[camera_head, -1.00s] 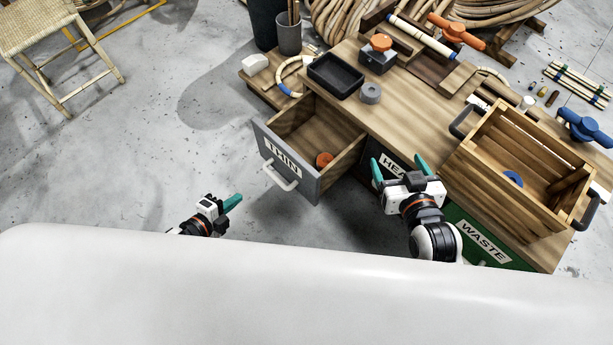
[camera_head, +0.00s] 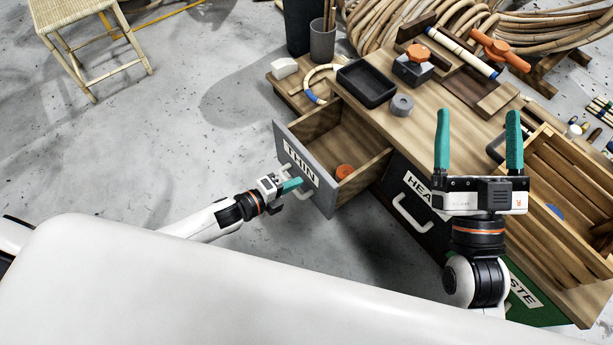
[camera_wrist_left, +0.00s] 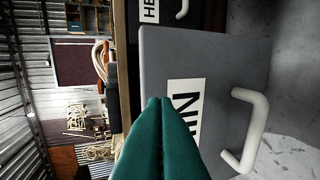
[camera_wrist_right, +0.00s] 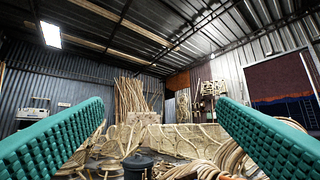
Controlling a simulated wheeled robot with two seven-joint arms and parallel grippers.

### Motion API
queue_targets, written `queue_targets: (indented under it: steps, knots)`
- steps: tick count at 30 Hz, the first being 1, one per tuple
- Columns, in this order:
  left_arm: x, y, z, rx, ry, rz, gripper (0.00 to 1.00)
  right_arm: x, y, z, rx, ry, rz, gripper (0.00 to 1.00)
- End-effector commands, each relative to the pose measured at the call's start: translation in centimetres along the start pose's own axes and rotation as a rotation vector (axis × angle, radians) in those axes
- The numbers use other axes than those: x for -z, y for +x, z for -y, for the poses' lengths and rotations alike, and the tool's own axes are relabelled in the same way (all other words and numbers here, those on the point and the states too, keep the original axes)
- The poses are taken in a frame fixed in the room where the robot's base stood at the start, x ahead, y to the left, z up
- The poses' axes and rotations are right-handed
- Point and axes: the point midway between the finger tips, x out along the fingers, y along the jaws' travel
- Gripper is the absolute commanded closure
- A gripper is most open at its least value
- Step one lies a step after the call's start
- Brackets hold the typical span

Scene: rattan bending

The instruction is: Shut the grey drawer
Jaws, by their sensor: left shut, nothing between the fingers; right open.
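The grey drawer (camera_head: 308,172), labelled THIN, stands pulled out of the workbench, with an orange piece (camera_head: 345,172) inside. Its grey front and white handle (camera_wrist_left: 245,130) fill much of the left wrist view. My left gripper (camera_head: 296,184) is shut and empty, its green fingertips (camera_wrist_left: 160,102) close in front of the drawer front beside the handle. I cannot tell whether they touch it. My right gripper (camera_head: 478,135) is open and empty, raised above the bench's front side with its fingers pointing up in the head view. The right wrist view shows only the room beyond its fingers.
Beside the drawer are a dark drawer front (camera_head: 407,200) with a white handle and a green WASTE front (camera_head: 530,300). A wooden crate (camera_head: 570,190) sits at the bench's right. A black tray (camera_head: 366,83) and grey ring (camera_head: 402,105) lie on top. Floor left of the drawer is clear.

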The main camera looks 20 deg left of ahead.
Motion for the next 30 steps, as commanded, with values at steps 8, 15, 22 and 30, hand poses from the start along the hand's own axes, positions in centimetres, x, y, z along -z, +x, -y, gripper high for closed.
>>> queue_targets:
  steps: [8,15,22,30]
  knots:
    - [0.0,3.5,-0.8,-0.002,0.0,0.0,1.0,-3.7,-0.7,-0.5,-0.01,0.012,0.264,0.19]
    - [0.0,4.4,-1.2,0.0,0.0,0.0,1.0,-5.0,-1.1,-0.6,-0.013,0.016,0.342,0.19]
    - [0.0,4.4,-1.2,0.001,-0.001,0.0,1.0,-5.0,-1.1,-0.6,-0.013,0.016,0.345,0.19]
    - [0.0,4.1,-1.2,0.001,-0.001,-0.001,1.0,-4.7,-0.9,-0.6,-0.013,0.016,0.318,0.19]
